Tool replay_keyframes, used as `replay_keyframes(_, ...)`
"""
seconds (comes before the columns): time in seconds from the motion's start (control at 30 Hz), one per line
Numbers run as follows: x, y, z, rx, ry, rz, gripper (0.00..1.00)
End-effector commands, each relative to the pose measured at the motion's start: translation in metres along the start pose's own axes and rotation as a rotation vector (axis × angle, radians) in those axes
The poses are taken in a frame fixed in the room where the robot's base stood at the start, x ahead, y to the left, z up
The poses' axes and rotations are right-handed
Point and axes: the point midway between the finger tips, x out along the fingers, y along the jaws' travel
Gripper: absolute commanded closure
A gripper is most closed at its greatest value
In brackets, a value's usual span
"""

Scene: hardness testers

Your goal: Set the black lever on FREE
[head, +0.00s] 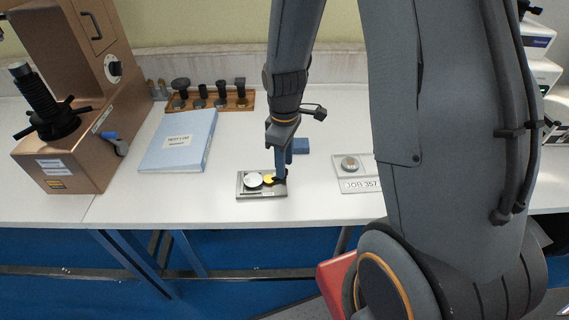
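A small grey metal plate (246,194) lies near the front edge of the white bench. It bears a white disc (253,180) and a yellow disc (269,179). A small dark piece shows at the yellow disc's right side, beneath my gripper (281,176); I cannot tell whether it is the black lever or a fingertip. My gripper points down at the plate's right part and hides some of it. Its finger gap does not show. No FREE marking is readable.
A brown hardness tester (85,165) stands at left with a blue-tipped handle (110,138). A blue binder (180,143), a wooden rack (238,102) of black-topped parts and a small blue block (300,146) lie behind. A tray marked JOB 357 (360,186) lies right. Bench is clear left of the plate.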

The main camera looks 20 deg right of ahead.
Motion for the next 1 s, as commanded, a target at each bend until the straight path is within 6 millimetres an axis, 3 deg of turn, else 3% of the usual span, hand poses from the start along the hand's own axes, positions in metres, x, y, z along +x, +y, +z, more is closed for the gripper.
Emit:
replay_keyframes(0.17, 0.0109, -0.0003, 0.0003, 0.001, 0.0, 0.0, 0.65)
replay_keyframes(0.47, 0.0126, -0.0001, 0.0002, 0.001, 0.0, 0.0, 0.65)
replay_keyframes(0.7, 0.0125, -0.0002, 0.0002, 0.001, 0.0, 0.0, 1.0)
replay_keyframes(1.0, 0.0121, -0.0014, 0.0011, 0.03, 0.0, 0.0, 1.0)
